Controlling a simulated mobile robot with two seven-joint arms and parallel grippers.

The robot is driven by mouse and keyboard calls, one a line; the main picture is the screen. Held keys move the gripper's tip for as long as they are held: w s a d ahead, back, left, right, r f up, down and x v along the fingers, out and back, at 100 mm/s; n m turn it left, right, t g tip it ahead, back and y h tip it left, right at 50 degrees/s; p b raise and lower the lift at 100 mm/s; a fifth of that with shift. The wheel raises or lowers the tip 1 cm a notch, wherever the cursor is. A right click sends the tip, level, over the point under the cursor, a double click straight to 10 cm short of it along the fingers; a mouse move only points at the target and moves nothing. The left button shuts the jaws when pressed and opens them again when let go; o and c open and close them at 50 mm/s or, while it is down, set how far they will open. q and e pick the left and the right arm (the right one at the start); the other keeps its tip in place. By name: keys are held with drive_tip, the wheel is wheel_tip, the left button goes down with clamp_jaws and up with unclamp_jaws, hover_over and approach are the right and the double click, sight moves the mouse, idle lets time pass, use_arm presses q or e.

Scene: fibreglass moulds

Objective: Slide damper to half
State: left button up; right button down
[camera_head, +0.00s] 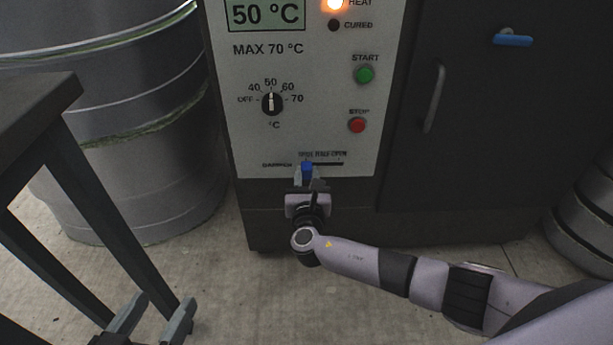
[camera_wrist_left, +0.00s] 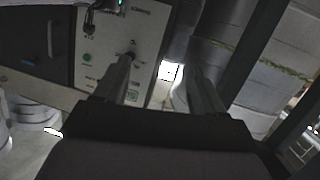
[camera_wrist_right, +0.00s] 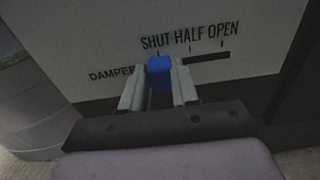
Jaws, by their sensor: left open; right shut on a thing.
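The blue damper knob (camera_head: 307,168) sits at the left end of its dark slot on the lower part of the oven panel. In the right wrist view the knob (camera_wrist_right: 160,72) is under the SHUT mark, and the slot (camera_wrist_right: 207,56) runs right past HALF to OPEN. My right gripper (camera_wrist_right: 159,90) is shut on the knob, one finger on each side; it also shows in the head view (camera_head: 307,178). My left gripper (camera_head: 156,318) is open and empty, low at the left, away from the panel.
The panel (camera_head: 320,100) has a temperature dial (camera_head: 271,103), a green START button (camera_head: 365,75) and a red STOP button (camera_head: 357,125). A dark table (camera_head: 40,105) stands at the left near my left gripper. A metal drum (camera_head: 140,130) stands behind it.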

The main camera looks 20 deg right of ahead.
drive_tip(key=d+p, duration=0.1)
drive_tip(key=s+d, duration=0.1)
drive_tip(key=d, duration=0.1)
drive_tip(key=shift+d+r+p, duration=0.1)
drive_tip(key=shift+d+p, duration=0.15)
drive_tip(key=shift+p, duration=0.15)
drive_tip(key=shift+s+d, duration=0.1)
drive_tip(key=shift+d, duration=0.1)
use_arm(q)
drive_tip(key=shift+w+d+f+n+g, duration=0.1)
drive_tip(key=shift+w+d+n+g, duration=0.1)
drive_tip(key=shift+d+n+g, duration=0.25)
use_arm(e)
drive_tip(key=c, duration=0.8)
unclamp_jaws()
drive_tip(key=shift+c, duration=0.2)
use_arm(q)
drive_tip(key=shift+d, duration=0.1)
